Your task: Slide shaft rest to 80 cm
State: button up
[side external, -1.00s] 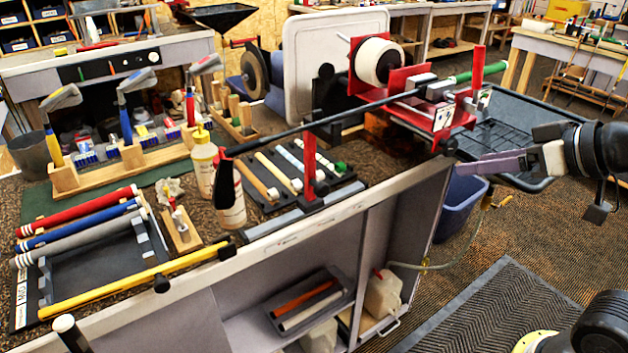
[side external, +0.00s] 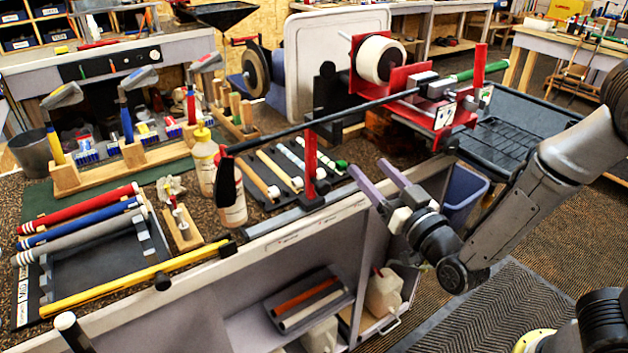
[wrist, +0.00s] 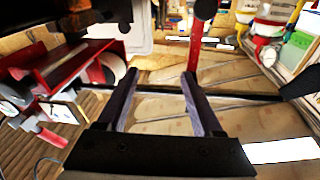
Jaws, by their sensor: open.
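The shaft rest (side external: 310,165) is a red upright post with a dark knob low on it, standing on a grey rail (side external: 275,223) along the bench's front edge. A golf club's dark shaft (side external: 270,136) passes by its upper part, from the black head (side external: 224,180) to the red vise (side external: 430,110) and green grip (side external: 478,72). My gripper (side external: 368,166) is open and empty, right of the rest and apart from it. In the wrist view, the spread fingers (wrist: 160,75) have a red post (wrist: 198,35) ahead, slightly right. No scale numbers are readable.
A yellow bar (side external: 130,282) lies along the front edge at left. Two bottles (side external: 230,192) stand near the club head. A dark tray of grips (side external: 290,170) lies behind the rest. A blue bin (side external: 462,195) stands below the vise.

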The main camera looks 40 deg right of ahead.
aim_at(314, 178)
jog(key=s+a+f+n+g+y, duration=0.1)
jog(key=s+a+f+n+y, duration=0.15)
jog(key=a+f, duration=0.35)
jog(key=w, duration=0.9)
jog(key=w+d, duration=0.1)
jog(key=w, duration=0.4)
jog(key=shift+w+f, duration=0.15)
jog(key=shift+f, duration=0.15)
grip_shut()
dwell(0.5)
